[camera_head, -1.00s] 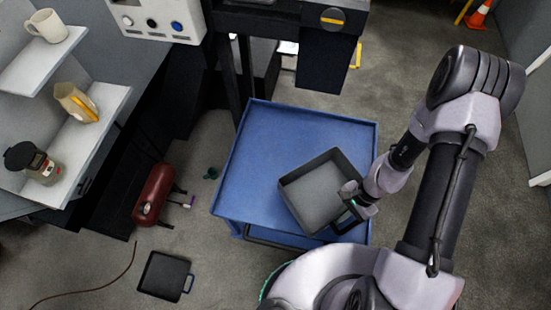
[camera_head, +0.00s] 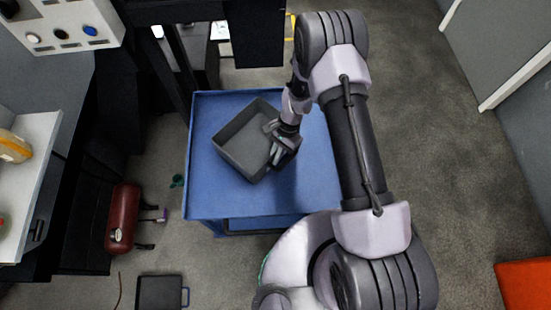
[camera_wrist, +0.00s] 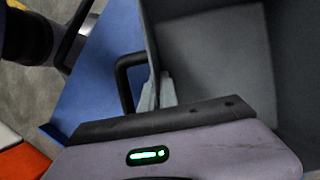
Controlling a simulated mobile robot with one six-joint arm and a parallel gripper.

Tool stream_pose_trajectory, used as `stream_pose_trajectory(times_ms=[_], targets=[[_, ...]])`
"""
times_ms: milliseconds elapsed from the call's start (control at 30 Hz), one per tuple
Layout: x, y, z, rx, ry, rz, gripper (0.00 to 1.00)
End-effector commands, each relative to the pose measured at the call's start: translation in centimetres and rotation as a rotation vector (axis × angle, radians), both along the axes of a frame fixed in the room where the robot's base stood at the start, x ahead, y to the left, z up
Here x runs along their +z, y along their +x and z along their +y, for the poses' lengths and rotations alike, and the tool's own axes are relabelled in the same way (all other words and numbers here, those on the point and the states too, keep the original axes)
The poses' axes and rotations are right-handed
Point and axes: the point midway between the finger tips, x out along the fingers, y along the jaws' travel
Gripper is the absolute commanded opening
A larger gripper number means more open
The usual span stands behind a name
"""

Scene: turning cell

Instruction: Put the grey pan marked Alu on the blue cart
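The grey pan (camera_head: 240,155) is a square, open, high-walled box. It is over the top of the blue cart (camera_head: 205,195), turned at an angle; I cannot tell whether it rests on it. No Alu mark is legible. My gripper (camera_head: 273,143) is at the pan's right side. In the wrist view the pale fingertips (camera_wrist: 158,90) sit close together at the pan wall (camera_wrist: 152,45), beside a black loop handle (camera_wrist: 124,80), and seem to grip the pan there. The pan's inside (camera_wrist: 215,65) looks empty.
A dark flat pan (camera_head: 158,291) with a blue handle lies on the floor at the lower left. A red cylinder (camera_head: 122,218) lies near the cart's left side. A dark machine stands behind the cart. Bare cart top shows around the pan. An orange object (camera_head: 525,283) is at lower right.

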Motion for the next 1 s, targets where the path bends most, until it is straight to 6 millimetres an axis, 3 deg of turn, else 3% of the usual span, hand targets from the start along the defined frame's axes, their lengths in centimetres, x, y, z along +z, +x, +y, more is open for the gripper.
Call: stream_pose_trajectory(times_ms=[33, 367, 400, 500, 767, 867, 1000], targets=[[-1.2, 0.0, 0.0, -0.001, 0.0, 0.001, 0.0], [-1.3, 0.0, 0.0, 0.0, 0.001, -0.001, 0.0], [-1.2, 0.0, 0.0, -0.001, 0.0, 0.0, 0.11], [-1.2, 0.0, 0.0, 0.0, 0.001, -0.001, 0.25], [-1.1, 0.0, 0.0, 0.0, 0.001, -0.001, 0.25], [0.1, 0.2, -0.2, -0.001, 0.001, -0.002, 0.25], [3.9, 1.4, -1.2, -0.002, 0.001, -0.004, 0.25]])
